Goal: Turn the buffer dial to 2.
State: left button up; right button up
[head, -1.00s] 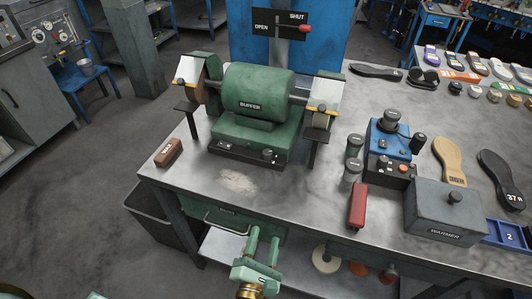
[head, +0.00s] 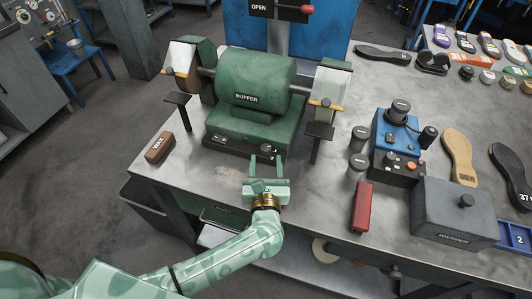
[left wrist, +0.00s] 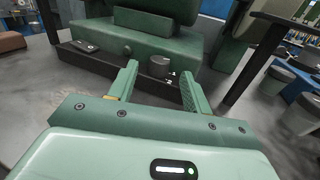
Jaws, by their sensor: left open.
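The green buffer (head: 246,85) stands on the grey metal bench with a dark control strip along its front base. The buffer dial (head: 266,149) is a small dark knob near the right end of that strip. In the left wrist view the dial (left wrist: 161,66) shows between the fingers, with marks "1" and "2" at its right; its exact setting is too small to tell. My left gripper (head: 266,160) is open and empty, its fingertips just in front of the dial, one to each side. It also shows in the left wrist view (left wrist: 159,76). My right gripper is not in view.
A brown wax block (head: 158,148) lies left of the gripper. A tool rest (head: 319,131) juts out at the buffer's right. A red block (head: 363,207), dark jars (head: 359,137) and a grey warmer (head: 460,212) stand further right. The bench just around the gripper is clear.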

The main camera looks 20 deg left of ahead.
aim_at(266, 152)
pick_arm(q)
jog(key=shift+x, duration=1.85)
jog(key=shift+c, duration=0.3)
jog(key=c, duration=0.9)
